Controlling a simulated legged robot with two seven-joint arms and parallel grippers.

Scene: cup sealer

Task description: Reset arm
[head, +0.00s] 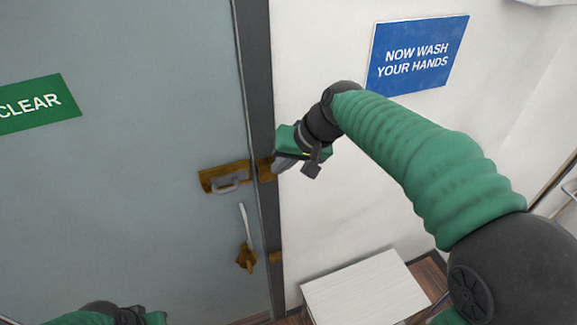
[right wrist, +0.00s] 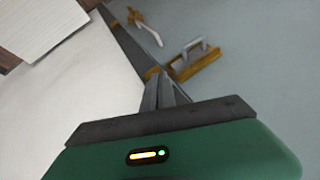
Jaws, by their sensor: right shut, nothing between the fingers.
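My right arm reaches in from the right in the head view. Its gripper (head: 285,164) is shut and empty, in front of the dark door frame, just right of the brass slide bolt (head: 225,176). In the right wrist view the shut fingers (right wrist: 163,90) point towards the door frame, and the slide bolt (right wrist: 195,61) with its grey handle lies beyond them, apart from the fingertips. Of my left arm only the wrist part shows at the bottom left edge of the head view; its fingers are hidden.
The grey-blue door (head: 120,200) carries a lever handle (head: 245,228) below the bolt. The dark door frame (head: 256,80) borders a white wall with a blue sign (head: 417,55). A white box-like thing (head: 365,290) stands on the floor below my right arm.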

